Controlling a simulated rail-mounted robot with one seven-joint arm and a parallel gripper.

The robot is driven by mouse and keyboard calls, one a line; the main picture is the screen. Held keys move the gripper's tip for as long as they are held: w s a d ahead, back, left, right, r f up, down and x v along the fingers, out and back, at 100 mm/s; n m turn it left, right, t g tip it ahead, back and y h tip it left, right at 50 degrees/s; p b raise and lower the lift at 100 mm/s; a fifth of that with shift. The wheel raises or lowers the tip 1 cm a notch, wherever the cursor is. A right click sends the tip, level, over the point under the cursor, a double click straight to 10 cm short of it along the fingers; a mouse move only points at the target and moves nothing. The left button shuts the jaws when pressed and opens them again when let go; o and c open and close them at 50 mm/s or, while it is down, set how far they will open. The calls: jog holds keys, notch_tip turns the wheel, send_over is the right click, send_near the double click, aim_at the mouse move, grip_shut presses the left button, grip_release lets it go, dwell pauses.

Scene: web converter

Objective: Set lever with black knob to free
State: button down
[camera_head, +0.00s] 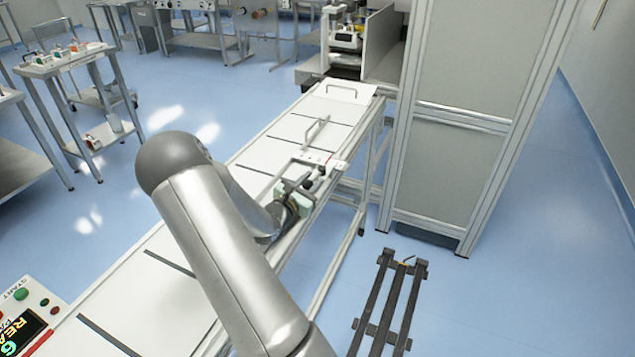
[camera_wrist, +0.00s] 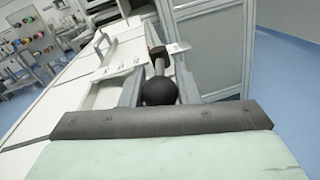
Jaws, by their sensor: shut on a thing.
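The black round knob (camera_wrist: 160,92) shows at the centre of the wrist view, at the near end of a short metal lever (camera_wrist: 159,68). The lever runs away from me to a dark and reddish piece (camera_wrist: 157,51). My gripper (camera_wrist: 158,88) has one grey finger on each side of the knob and is shut on it. In the head view my gripper (camera_head: 303,188) is at the lever mount on the right side of the long white machine. A light label plate (camera_head: 325,160) lies just beyond it; its wording is too small to read.
A tall grey cabinet (camera_head: 460,75) stands beyond the lever. A dark rail frame (camera_head: 388,305) lies on the floor at lower right. A control panel (camera_head: 28,320) is at lower left.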

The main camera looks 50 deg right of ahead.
jog(key=c, duration=1.1)
grip_release()
jog(key=shift+a, duration=0.1)
jog(key=a, duration=0.5)
jog(key=s+a+b, duration=0.1)
jog(key=a, duration=0.5)
jog(key=s+a+b, duration=0.1)
jog(key=a, duration=0.5)
jog(key=shift+s, duration=0.25)
